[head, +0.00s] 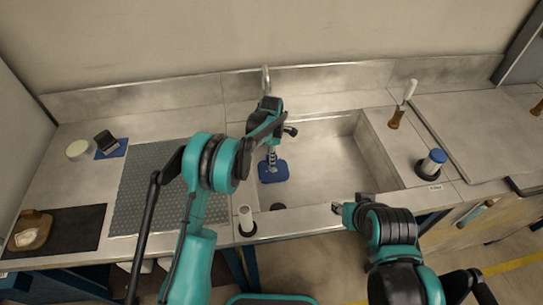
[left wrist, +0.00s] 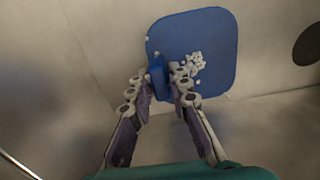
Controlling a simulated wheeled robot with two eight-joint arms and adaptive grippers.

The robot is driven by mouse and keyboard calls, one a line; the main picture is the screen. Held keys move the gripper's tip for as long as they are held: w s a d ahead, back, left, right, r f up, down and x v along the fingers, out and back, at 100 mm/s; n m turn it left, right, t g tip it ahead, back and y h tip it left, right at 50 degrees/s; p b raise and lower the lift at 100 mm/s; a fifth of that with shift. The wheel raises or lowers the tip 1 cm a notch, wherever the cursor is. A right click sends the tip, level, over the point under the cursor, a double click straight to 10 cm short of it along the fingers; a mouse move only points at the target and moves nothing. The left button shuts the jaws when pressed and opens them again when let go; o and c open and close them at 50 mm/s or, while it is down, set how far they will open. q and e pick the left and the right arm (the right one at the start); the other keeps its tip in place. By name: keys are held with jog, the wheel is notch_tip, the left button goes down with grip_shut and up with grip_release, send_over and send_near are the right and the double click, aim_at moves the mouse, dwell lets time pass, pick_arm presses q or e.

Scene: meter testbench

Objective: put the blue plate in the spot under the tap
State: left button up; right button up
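The blue plate (head: 274,171) is a flat rounded square inside the sink basin. In the left wrist view the plate (left wrist: 205,50) shows a raised blue grip and a cluster of small white bits on top. My left gripper (head: 271,153) reaches down into the sink, its fingers (left wrist: 163,72) on either side of the plate's grip and closed against it. Whether the plate touches the basin floor is not clear. The tap (head: 265,78) stands at the sink's back edge, partly behind my left arm. My right gripper (head: 345,212) is at the sink's front edge, away from the plate; its fingers are too small to read.
A dark round drain (head: 278,207) is near the basin's front. A grey ribbed mat (head: 140,195) lies left.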

pick_arm(q)
jog(key=shift+o, duration=1)
jog(key=shift+r, duration=0.1)
